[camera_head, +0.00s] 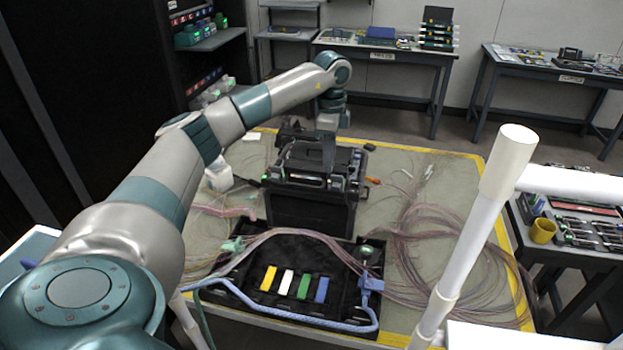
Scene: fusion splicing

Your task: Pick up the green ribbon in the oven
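A black splicing machine (313,200) stands on the table, with its top parts raised; the oven on it cannot be made out clearly. No green ribbon can be made out in the oven. A green strip (303,286) lies in the black tray (240,296) in front of the machine, between a white and a blue strip. My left arm reaches in from the left, and its gripper (328,142) points down over the back of the machine. Its fingers merge with the dark parts, so their opening is hidden. My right gripper is out of view.
Loose pinkish cables (430,240) lie coiled to the right of the machine and run over the tray. A blue cable (300,322) crosses the tray's front. A white pipe (468,235) stands at the right front. A yellow cup (542,231) sits on the right side table.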

